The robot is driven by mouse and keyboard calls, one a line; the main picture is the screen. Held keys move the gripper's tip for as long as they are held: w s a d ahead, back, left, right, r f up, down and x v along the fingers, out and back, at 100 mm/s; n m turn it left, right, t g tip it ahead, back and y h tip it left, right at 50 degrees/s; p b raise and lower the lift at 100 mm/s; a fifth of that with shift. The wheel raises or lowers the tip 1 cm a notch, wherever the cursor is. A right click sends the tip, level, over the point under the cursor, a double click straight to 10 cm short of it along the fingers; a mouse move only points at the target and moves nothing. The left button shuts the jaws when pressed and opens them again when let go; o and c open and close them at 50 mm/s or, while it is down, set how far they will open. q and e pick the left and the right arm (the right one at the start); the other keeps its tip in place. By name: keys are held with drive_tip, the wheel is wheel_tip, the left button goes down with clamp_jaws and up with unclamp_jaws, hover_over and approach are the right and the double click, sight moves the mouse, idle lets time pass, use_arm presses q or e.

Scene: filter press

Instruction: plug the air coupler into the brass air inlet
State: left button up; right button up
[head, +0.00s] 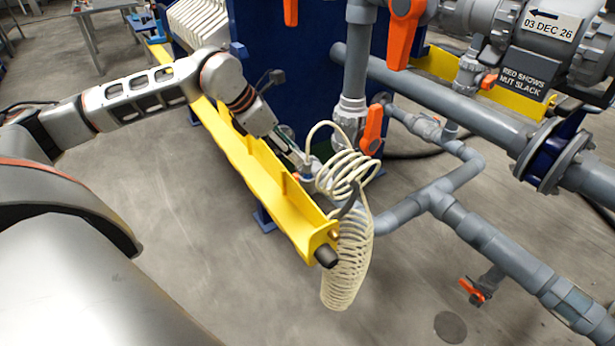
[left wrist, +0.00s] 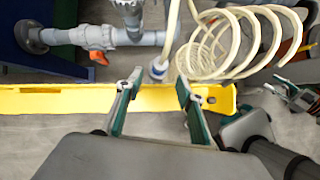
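My left gripper (head: 299,157) reaches in from the left over the yellow rail. In the left wrist view its two teal-padded fingers (left wrist: 160,77) are apart, with nothing held between them. A blue and white fitting on the end of a cream hose, seemingly the air coupler (left wrist: 158,68), shows just beyond and between the fingertips. It also shows small in the head view (head: 307,177), beside the gripper. The cream coiled hose (head: 347,250) loops above the rail and hangs past its end. I cannot make out the brass air inlet. A grey and teal part at the right of the wrist view may be my right gripper (left wrist: 296,97); its state is unclear.
The yellow rail (head: 262,190) runs under my left gripper, with a dark hook (head: 350,200) near its end. Grey pipes (head: 440,203) and an orange valve handle (head: 372,130) stand close on the right. The floor left of the rail is clear.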

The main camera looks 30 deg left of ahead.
sight(308, 164)
use_arm(q)
drive_tip(key=shift+x, duration=1.35)
drive_tip(key=shift+d, duration=0.1)
drive_tip(key=x, duration=0.5)
drive_tip(key=shift+w, duration=0.2)
clamp_jaws()
